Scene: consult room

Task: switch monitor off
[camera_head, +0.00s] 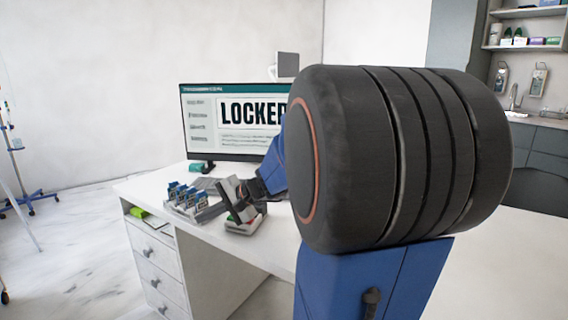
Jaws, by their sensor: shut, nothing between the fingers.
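The monitor (212,112) stands at the back of the white desk. Its screen is lit and shows a teal bar, lines of text and a large word that begins "LOCKE". My arm hides the right part of the screen, and no power button can be made out. My gripper (233,203) is shut and empty. It is in front of the monitor and lower than the screen, over the desk near a small red and green item (246,223).
A rack of blue-topped items (184,195) stands on the desk left of my gripper. The white desk (140,189) has drawers (152,247) at its left end. A wheeled stand (17,150) is at the far left. A sink counter (540,123) is at the back right.

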